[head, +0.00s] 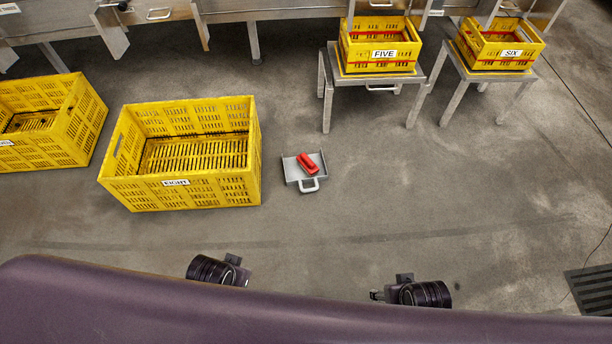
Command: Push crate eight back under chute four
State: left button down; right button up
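Crate eight (222,191) is a large yellow slatted crate labelled EIGHT. It stands upright and empty on the floor, left of centre in the head view. Metal chutes (158,14) line the top edge, but I cannot read a label FOUR on any of them. There is bare floor between the crate and the chutes. My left gripper (243,272) is low in the view, apart from the crate and nearer to me. My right gripper (376,295) is further right, over bare floor. The fingers of both are too small to tell open from shut.
Another yellow crate (85,127) stands left of crate eight. A grey dustpan (293,174) with a red object (308,163) lies close to its right. Crates five (358,54) and six (480,50) sit on metal stands. A dark floor grate (592,290) is at lower right.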

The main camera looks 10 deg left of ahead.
aim_at(131, 190)
jog(key=u, duration=1.2)
